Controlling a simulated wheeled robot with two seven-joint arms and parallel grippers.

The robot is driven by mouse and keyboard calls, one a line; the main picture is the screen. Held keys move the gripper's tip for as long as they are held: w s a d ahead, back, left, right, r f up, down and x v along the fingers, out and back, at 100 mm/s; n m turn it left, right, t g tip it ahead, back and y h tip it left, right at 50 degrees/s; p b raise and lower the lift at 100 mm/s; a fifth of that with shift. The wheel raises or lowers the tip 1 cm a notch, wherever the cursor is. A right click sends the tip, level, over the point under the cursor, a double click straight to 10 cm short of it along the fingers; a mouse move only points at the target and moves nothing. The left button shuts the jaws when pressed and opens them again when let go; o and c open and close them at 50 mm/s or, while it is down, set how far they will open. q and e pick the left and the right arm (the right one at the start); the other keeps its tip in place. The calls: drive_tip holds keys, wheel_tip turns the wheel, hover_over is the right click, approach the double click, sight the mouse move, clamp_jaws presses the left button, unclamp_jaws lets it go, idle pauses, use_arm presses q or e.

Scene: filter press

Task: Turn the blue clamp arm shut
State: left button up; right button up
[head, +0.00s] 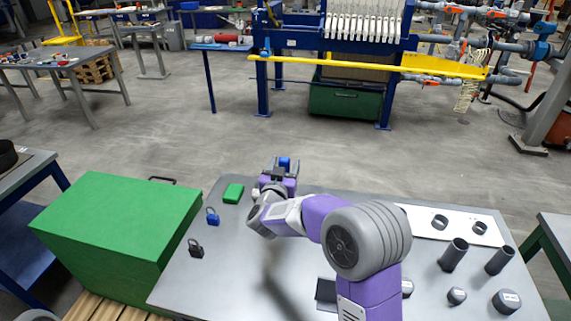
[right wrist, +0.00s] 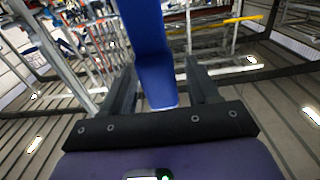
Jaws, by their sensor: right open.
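The blue clamp arm (right wrist: 150,50) shows in the right wrist view as a flat blue bar. It comes down from the top edge and ends between the two dark fingers. My right gripper (right wrist: 160,80) is open, with one finger on each side of the bar and small gaps visible beside it. In the head view my right gripper (head: 282,173) is at the far edge of the grey table, and a bit of blue (head: 285,162) shows between its fingers. The clamp's base is hidden by my gripper and arm. My left gripper is not in view.
A grey table (head: 225,265) holds a green block (head: 233,193), a blue padlock (head: 212,216) and a black padlock (head: 196,248) on the left. Black tubes (head: 453,254) and rings stand on the right. A green box (head: 118,222) adjoins the table's left side.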

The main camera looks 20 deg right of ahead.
drive_tip(key=shift+x, duration=0.75)
clamp_jaws()
